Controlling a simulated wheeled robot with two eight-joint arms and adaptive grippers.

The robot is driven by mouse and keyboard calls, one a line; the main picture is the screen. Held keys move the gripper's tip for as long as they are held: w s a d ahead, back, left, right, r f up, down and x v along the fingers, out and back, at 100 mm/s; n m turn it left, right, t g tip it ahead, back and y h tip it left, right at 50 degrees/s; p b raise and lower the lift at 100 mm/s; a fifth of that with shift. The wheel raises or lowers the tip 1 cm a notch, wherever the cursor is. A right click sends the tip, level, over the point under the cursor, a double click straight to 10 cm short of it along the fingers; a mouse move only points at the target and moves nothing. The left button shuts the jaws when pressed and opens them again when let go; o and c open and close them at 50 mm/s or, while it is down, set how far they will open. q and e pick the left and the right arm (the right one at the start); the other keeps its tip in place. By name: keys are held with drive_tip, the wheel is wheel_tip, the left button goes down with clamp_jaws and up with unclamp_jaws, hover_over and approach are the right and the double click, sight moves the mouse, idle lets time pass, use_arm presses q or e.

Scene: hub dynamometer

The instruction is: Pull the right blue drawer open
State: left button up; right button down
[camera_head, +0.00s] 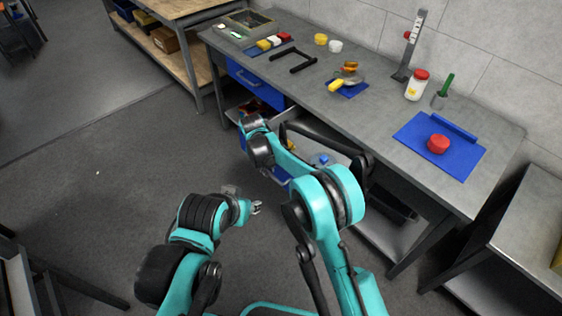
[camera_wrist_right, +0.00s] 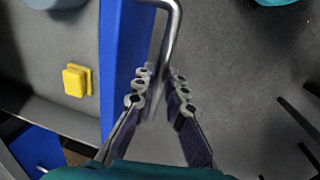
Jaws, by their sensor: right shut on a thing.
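The right blue drawer (camera_wrist_right: 125,60) stands pulled out: the wrist view shows its blue front with grey interior behind. In the head view its front (camera_head: 282,176) is partly hidden by my right arm. Its silver bar handle (camera_wrist_right: 174,25) lies between the fingers of my right gripper (camera_wrist_right: 160,82), which is shut on it. A yellow block (camera_wrist_right: 76,81) lies inside the drawer. My left gripper (camera_head: 256,207) hangs over the floor in front of the bench, away from the drawer; its finger opening is too small to judge.
Another blue drawer (camera_head: 256,88) is at the bench's left. The bench top (camera_head: 300,90) carries a blue mat (camera_head: 412,133) with a red round piece (camera_head: 438,144), a white jar (camera_head: 416,88) and several small parts. Floor in front (camera_head: 90,190) is clear.

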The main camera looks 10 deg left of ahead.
drive_tip(key=shift+s+a, duration=0.5)
drive_tip(key=shift+s, duration=0.15)
drive_tip(key=shift+s+a, duration=0.45)
drive_tip(key=shift+s, duration=0.2)
drive_tip(key=c, duration=1.9)
unclamp_jaws()
drive_tip(key=shift+o, duration=0.2)
wheel_tip(320, 180, up, 12)
drive_tip(key=s+a, duration=0.1)
drive_tip(key=shift+s+a, duration=0.15)
drive_tip(key=shift+s, duration=0.25)
